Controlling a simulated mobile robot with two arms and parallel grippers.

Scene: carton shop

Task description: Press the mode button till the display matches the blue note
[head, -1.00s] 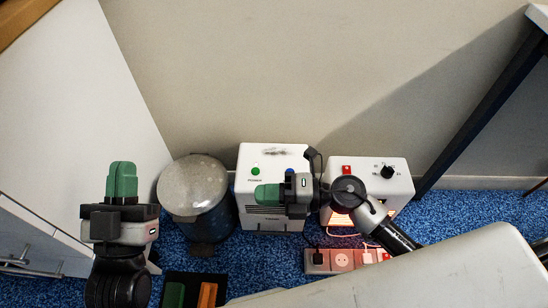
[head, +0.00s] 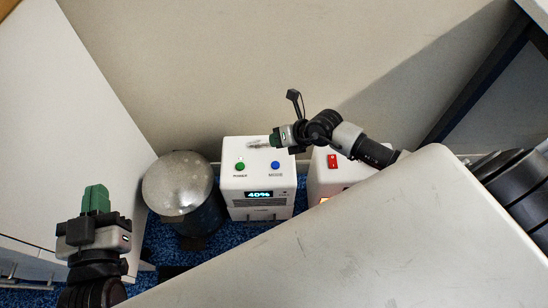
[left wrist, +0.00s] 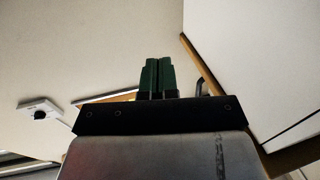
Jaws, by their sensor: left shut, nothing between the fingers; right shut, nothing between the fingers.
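A white box unit (head: 230,185) stands on the blue carpet against the wall. Its sloped top has a green POWER button (head: 239,166) and a blue MODE button (head: 275,166). The lit display (head: 259,194) on its front reads 40%. My right gripper (head: 273,139) is shut and empty, at the box's back edge, beyond the blue button and apart from it. My left gripper (head: 96,198) is shut and empty, off to the left; its green fingers also show together in the left wrist view (left wrist: 157,76). No blue note is visible.
A metal bin (head: 178,185) stands left of the box. Another white unit with a red switch (head: 332,161) stands to the right, partly hidden. A large pale surface (head: 350,245) covers the lower right. A white cabinet (head: 75,130) is at left.

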